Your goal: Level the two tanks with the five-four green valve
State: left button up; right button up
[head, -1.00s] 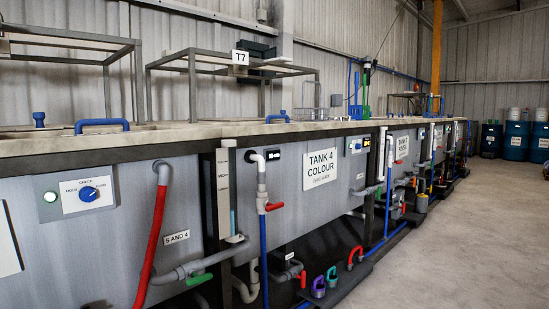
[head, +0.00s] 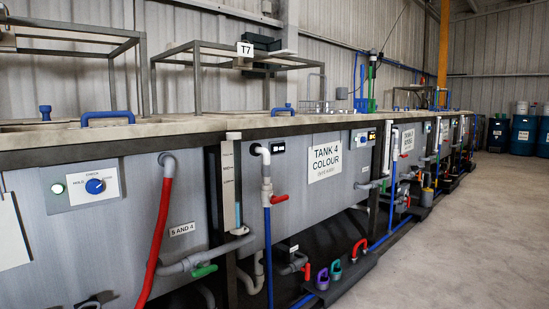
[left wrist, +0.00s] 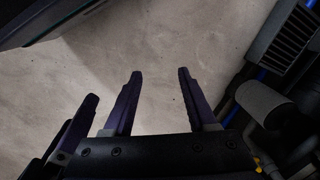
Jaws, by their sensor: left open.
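The green valve handle (head: 203,271) sits on the grey pipe low between the two tanks, right of the red hose and below the "5 AND 4" label (head: 182,229). Tank 4 (head: 325,162) is the grey tank marked "TANK 4 COLOUR". The other grey tank (head: 110,235) is at the left. A level gauge (head: 231,190) with blue liquid stands between them. My left gripper (left wrist: 155,82) shows in the left wrist view, open and empty above the bare floor, away from the valve. Neither gripper shows in the head view.
A red hose (head: 156,230) hangs in front of the left tank. Red valve handles (head: 279,199) and a low tray with coloured rings (head: 336,270) are near tank 4. The concrete floor (head: 470,240) at the right is clear.

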pick_arm(q)
jog(key=m+t+y+b, duration=0.2)
jog(key=m+t+y, duration=0.4)
jog(key=m+t, duration=0.75)
send_near(206, 272)
notch_tip(206, 272, down, 2)
jog(key=w+a+n+t, duration=0.2)
jog(key=n+t, duration=0.1)
jog(key=shift+m, duration=0.25)
jog(key=shift+f+x, duration=0.1)
jog(key=shift+x, duration=1.95)
jog(key=shift+f+x, duration=0.15)
jog(key=shift+x, duration=1.9)
jog(key=shift+d, duration=0.1)
jog(key=shift+c, duration=0.4)
grip_shut()
